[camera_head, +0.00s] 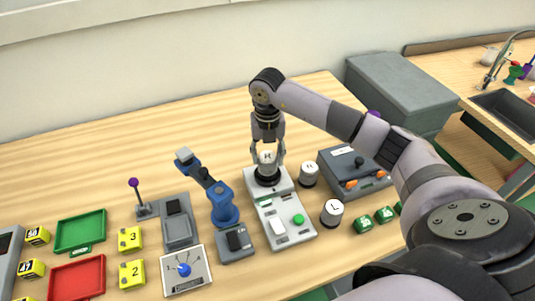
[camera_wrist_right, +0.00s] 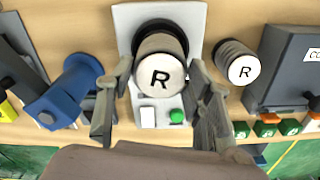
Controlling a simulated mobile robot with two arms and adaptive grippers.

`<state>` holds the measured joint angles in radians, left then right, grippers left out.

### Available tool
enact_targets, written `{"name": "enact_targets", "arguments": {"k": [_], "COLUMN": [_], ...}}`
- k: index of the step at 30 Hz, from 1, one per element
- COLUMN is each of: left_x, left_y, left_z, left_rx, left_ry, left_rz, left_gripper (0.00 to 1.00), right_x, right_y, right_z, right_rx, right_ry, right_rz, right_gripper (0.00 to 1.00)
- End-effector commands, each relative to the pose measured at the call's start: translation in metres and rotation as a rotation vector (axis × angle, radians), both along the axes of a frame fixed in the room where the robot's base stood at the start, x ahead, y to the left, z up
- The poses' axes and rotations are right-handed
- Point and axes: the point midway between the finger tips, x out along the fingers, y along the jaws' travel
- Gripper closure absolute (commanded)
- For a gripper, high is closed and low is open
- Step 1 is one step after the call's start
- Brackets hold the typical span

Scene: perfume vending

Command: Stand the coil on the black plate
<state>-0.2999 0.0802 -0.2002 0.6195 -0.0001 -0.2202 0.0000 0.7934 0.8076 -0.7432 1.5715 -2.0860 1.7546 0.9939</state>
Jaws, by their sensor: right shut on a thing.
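My right gripper (camera_head: 267,150) points down and is shut on a coil (camera_head: 267,158), a pale cylinder with an "R" on its top. The coil is upright over the black plate (camera_head: 266,180) at the back end of the light grey device. I cannot tell whether its base touches the plate. In the right wrist view the coil (camera_wrist_right: 160,74) sits between the fingers of my right gripper (camera_wrist_right: 161,88), and its top hides most of the plate. My left gripper is not in view.
The grey device (camera_head: 287,222) carries a white switch and a green button. Another "R" coil (camera_head: 309,175) and an "L" coil (camera_head: 332,212) stand to its right. A small blue robot arm (camera_head: 222,205) stands close on the left. A dark grey box (camera_head: 352,175) with a lever is behind right.

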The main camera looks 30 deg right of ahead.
Motion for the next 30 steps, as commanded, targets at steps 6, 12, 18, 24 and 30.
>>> {"name": "enact_targets", "arguments": {"k": [6,12,18,24,30], "left_x": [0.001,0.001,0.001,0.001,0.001], "left_y": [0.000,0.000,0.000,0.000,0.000], "left_z": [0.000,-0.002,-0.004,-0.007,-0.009], "left_rx": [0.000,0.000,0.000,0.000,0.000], "left_ry": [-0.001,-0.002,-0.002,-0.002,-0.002], "left_rz": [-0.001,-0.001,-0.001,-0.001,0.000], "left_gripper": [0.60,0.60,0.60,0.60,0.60], "right_x": [0.000,0.000,0.000,0.000,0.000], "right_y": [0.000,0.000,0.000,0.000,0.000], "right_z": [0.000,-0.002,-0.006,-0.008,-0.011], "right_rx": [0.001,0.001,0.000,0.000,0.000], "right_ry": [0.000,0.000,-0.001,-0.001,-0.001], "right_rz": [0.000,0.000,0.000,0.000,-0.001], "right_gripper": [0.73,0.73,0.73,0.73,0.73]}}
